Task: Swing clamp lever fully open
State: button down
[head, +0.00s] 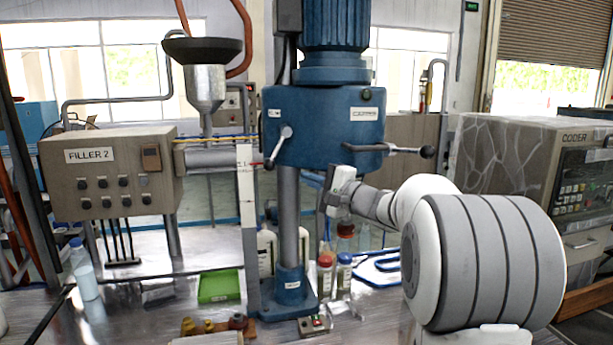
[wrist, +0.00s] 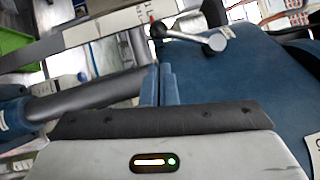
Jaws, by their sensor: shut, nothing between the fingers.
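The clamp lever (head: 279,148) is a short metal lever with rounded ends on the front of the blue drill-press head (head: 335,120). In the head view it slants from upper right to lower left. In the wrist view the lever (wrist: 186,36) lies near the top, with a silver round end at right and a dark end at left. My gripper (head: 325,203) is below the head, right of the column, partly hidden by my wrist. In the wrist view its narrow blue fingers (wrist: 160,72) are together and empty, below the lever and apart from it in the picture.
The grey column (head: 289,215) and pale upright scale (head: 246,210) stand left of my gripper. A black-knobbed handle (head: 400,150) sticks out rightward above my wrist. Capped bottles (head: 344,275) and a green tray (head: 219,286) are on the bench below.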

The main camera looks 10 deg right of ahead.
aim_at(277, 149)
jog(key=f+p+x, duration=0.1)
jog(key=p+x, duration=0.1)
jog(key=x, duration=0.6)
jog(key=shift+r, duration=0.45)
jog(key=shift+d, duration=0.1)
jog(key=shift+f, duration=0.15)
